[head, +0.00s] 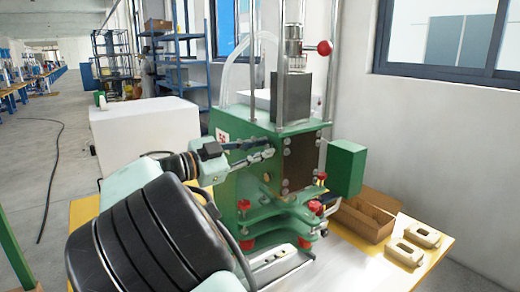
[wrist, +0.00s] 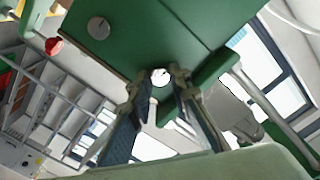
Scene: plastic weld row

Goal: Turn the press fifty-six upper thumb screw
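The green press (head: 238,185) with a "56" label stands at the centre of the head view. My gripper (head: 268,150) reaches its left side from the left, high on the green body. In the wrist view my gripper (wrist: 160,82) has its two fingers apart, pointing at the green face. A pale round screw head (wrist: 160,77) shows between the fingertips; I cannot tell whether they touch it. A second grey round screw (wrist: 98,28) sits farther left on the same face.
Red knobs (head: 243,205) stand out on the press's lower clamp plates. A red ball lever (head: 324,48) is at the top. A green box (head: 346,168), a cardboard box (head: 366,215) and beige parts (head: 405,253) are at the right. A white block (head: 140,130) stands behind left.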

